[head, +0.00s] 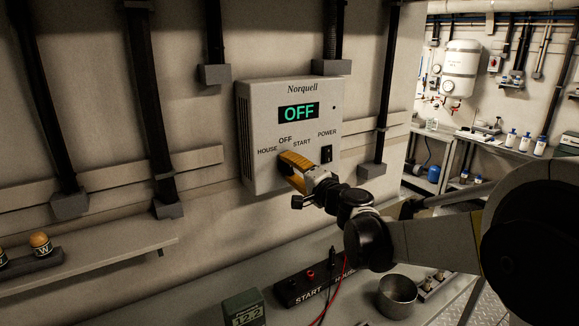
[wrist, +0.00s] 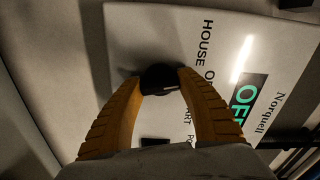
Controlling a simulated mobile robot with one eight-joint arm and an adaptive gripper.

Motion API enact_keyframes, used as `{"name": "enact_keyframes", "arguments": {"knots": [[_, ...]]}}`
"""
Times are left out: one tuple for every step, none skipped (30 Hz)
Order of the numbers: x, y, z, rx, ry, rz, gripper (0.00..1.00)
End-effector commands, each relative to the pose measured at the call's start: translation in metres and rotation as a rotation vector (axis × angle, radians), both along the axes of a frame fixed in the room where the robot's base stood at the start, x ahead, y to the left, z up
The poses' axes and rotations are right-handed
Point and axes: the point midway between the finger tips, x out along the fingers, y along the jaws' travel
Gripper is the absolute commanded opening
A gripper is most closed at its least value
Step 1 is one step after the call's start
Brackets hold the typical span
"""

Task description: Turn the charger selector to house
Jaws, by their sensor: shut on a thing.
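The Norquell charger (head: 258,125) is a pale box on the wall in the head view, and its face also shows in the wrist view (wrist: 225,45). Its display (head: 299,113) reads OFF in green. HOUSE, OFF and START labels sit in an arc around the selector. My gripper (head: 285,160) has yellow ribbed fingers and reaches the selector's place below these labels. In the wrist view my gripper (wrist: 162,82) is shut on the black selector knob (wrist: 160,75), a fingertip on each side. The fingers hide the knob in the head view. I cannot tell where it points.
A black POWER switch (head: 327,153) sits right of my gripper on the charger. Below are a bench with a START/HOUSE terminal block (head: 297,290), a meter (head: 243,307) and a metal pot (head: 397,295). Dark conduits (head: 150,110) run down the wall.

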Motion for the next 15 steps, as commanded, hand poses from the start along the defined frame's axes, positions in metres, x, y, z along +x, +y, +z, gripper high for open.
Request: {"name": "enact_keyframes", "arguments": {"knots": [[0.0005, 0.0001, 0.0017, -0.031, -0.021, 0.000, 0.14], [0.0004, 0.0002, 0.0017, -0.052, -0.035, 0.000, 0.14], [0.0004, 0.0002, 0.0017, -0.081, -0.055, 0.000, 0.14], [0.0004, 0.0001, 0.0016, -0.103, -0.069, 0.000, 0.14], [0.0004, 0.0001, 0.0016, -0.125, -0.085, 0.000, 0.14], [0.0004, 0.0001, 0.0016, -0.153, -0.104, 0.000, 0.14], [0.0004, 0.0001, 0.0016, -0.174, -0.118, 0.000, 0.14], [0.0004, 0.0001, 0.0016, -0.194, -0.131, 0.000, 0.14], [0.0004, 0.0001, 0.0016, -0.220, -0.149, 0.000, 0.14], [0.0005, 0.0002, 0.0016, -0.239, -0.161, 0.000, 0.14], [0.0005, 0.0002, 0.0016, -0.258, -0.174, 0.000, 0.14], [0.0005, 0.0002, 0.0015, -0.281, -0.190, 0.000, 0.14], [0.0005, 0.0002, 0.0015, -0.297, -0.201, 0.000, 0.14], [0.0006, 0.0002, 0.0015, -0.313, -0.212, -0.001, 0.14], [0.0006, 0.0002, 0.0014, -0.333, -0.225, -0.001, 0.14]]}}
